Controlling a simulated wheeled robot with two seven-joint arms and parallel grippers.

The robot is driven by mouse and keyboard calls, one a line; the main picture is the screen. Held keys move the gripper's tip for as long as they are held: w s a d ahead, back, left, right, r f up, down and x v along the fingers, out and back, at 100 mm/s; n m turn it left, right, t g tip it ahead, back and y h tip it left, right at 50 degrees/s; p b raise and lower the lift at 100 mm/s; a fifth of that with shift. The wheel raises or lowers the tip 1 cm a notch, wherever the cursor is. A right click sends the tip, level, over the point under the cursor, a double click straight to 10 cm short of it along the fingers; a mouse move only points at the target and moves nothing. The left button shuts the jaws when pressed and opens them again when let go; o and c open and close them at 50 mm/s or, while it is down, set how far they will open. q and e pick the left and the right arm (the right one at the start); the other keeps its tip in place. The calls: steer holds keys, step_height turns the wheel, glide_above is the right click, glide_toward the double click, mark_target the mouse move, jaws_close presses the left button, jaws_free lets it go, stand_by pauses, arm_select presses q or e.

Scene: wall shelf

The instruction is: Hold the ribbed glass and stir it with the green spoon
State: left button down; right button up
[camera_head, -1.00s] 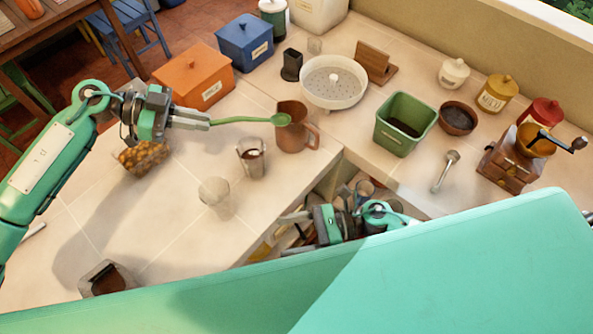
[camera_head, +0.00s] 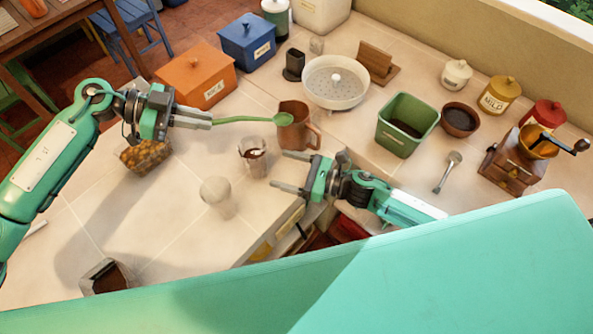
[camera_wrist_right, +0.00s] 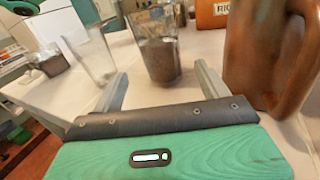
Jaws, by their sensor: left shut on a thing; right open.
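The glass with dark contents (camera_head: 253,160) stands upright on the counter; I take it as the ribbed glass, though its ribs are hard to make out. It also shows in the right wrist view (camera_wrist_right: 159,55), beyond and between the fingers. My right gripper (camera_head: 281,170) is open and empty, its fingers pointing at this glass from the right, apart from it. My left gripper (camera_head: 210,122) is shut on the handle of the green spoon (camera_head: 245,118). The spoon is level, its bowl overlapping the brown mug in the head view.
The brown mug (camera_head: 297,134) stands close behind the right gripper and looms at right in the wrist view (camera_wrist_right: 262,55). An empty clear glass (camera_head: 217,200) stands nearer me, left of the gripper. The orange box (camera_head: 195,77) and white strainer (camera_head: 335,93) are farther back.

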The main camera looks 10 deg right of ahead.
mark_target(253, 161)
steer(key=x, duration=0.9)
steer(key=shift+w+a, duration=0.1)
steer(key=shift+a, duration=0.05)
steer(key=c, duration=1.3)
